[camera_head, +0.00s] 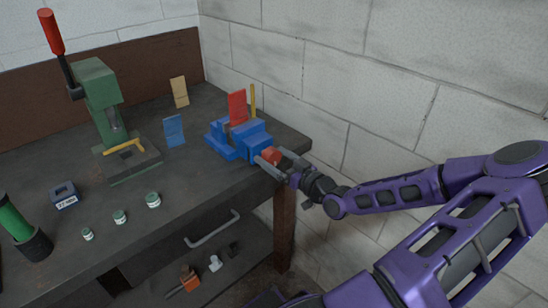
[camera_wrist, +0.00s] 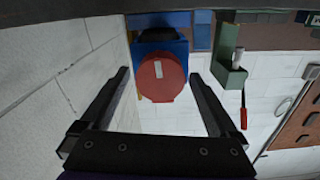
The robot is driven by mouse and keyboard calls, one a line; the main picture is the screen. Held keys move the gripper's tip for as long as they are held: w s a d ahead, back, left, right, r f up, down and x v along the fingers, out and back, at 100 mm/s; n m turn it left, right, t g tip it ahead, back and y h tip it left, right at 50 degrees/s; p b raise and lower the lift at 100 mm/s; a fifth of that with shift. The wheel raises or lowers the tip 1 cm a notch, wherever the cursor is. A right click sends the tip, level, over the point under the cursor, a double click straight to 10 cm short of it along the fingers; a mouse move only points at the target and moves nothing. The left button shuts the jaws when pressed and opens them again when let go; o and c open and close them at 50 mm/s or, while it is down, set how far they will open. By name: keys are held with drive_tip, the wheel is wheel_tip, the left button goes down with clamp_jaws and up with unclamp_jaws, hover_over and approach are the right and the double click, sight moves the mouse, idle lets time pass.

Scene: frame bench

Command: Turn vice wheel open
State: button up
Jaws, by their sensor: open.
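A blue vice (camera_head: 227,150) stands on the dark bench near its right end. Its red wheel (camera_head: 271,155) faces my arm and is partly hidden by my gripper. In the wrist view the wheel (camera_wrist: 161,84) is a red disc with a white mark on its face, in front of the blue vice body (camera_wrist: 180,47). My gripper (camera_head: 273,164) is open at the wheel. In the wrist view its two fingers (camera_wrist: 158,76) lie either side of the wheel, with a gap on each side. I cannot tell how deep the wheel sits between them.
A red plate (camera_head: 237,108) stands upright at the vice, with a yellow strip (camera_head: 253,100) behind. A green press (camera_head: 98,90) with a red-handled lever stands at left. Several small jars (camera_head: 153,200) line the front. The brick wall (camera_head: 345,90) is close on the right.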

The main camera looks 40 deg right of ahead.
drive_tip(key=c, duration=1.4)
drive_tip(key=shift+n, duration=0.4)
drive_tip(key=shift+o, duration=0.2)
drive_tip(key=n+b, duration=0.4)
drive_tip(key=n, duration=0.1)
drive_tip(key=shift+a+f, duration=0.1)
drive_tip(key=shift+a, duration=0.1)
drive_tip(key=n+b, duration=0.2)
drive_tip(key=n, duration=0.1)
drive_tip(key=shift+a+n, duration=0.1)
drive_tip(key=shift+n, duration=0.2)
drive_tip(key=shift+n+b, duration=0.4)
drive_tip(key=shift+b, duration=0.1)
